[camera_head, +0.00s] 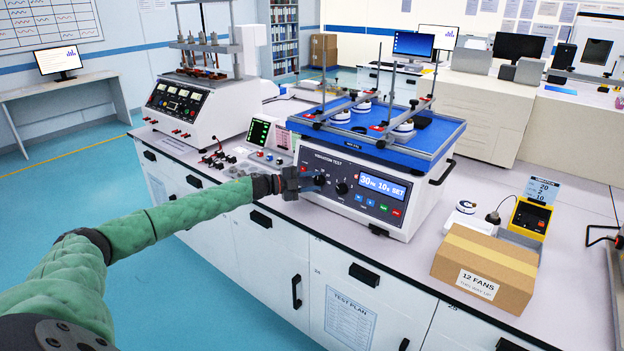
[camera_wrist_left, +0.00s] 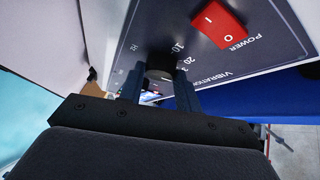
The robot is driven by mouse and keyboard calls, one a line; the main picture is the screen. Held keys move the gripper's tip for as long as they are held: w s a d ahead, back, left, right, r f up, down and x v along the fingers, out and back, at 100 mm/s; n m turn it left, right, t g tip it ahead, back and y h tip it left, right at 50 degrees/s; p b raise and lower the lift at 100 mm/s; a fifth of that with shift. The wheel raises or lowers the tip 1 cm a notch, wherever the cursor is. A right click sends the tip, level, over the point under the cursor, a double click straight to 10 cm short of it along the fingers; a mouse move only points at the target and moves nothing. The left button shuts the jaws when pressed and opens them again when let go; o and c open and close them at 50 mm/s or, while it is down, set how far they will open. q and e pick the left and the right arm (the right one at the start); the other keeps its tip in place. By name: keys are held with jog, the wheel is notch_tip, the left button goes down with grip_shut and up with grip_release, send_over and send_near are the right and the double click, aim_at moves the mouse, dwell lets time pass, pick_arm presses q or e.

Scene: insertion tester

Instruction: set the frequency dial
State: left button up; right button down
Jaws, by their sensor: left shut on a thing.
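The vibration tester (camera_head: 368,212) is a white box with a dark front panel and a blue top plate. Its display (camera_head: 383,186) reads "30Hz 10g SET". My left gripper (camera_head: 314,181) reaches the left part of the panel and is shut on the black frequency dial (camera_wrist_left: 160,74), one finger on each side. In the left wrist view the dial has "Hz", "10" and "20" marked around it; further marks are partly hidden by the gripper (camera_wrist_left: 160,90). A second black dial (camera_head: 342,188) sits to the right, untouched. My right gripper is not in view.
A red power switch (camera_wrist_left: 219,25) is close to the held dial. Coloured buttons (camera_head: 383,207) lie under the display. A cardboard box (camera_head: 485,265) labelled "12 FANS" stands right of the tester. Another test machine (camera_head: 200,105) stands left.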

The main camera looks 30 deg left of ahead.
pick_arm(q)
jog(key=shift+r+m+g, duration=0.1)
jog(key=shift+m+g, duration=0.2)
jog(key=shift+p, duration=0.3)
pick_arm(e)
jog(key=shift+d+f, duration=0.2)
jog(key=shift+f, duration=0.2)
pick_arm(q)
jog(key=o, duration=1)
jog(key=shift+c, duration=0.2)
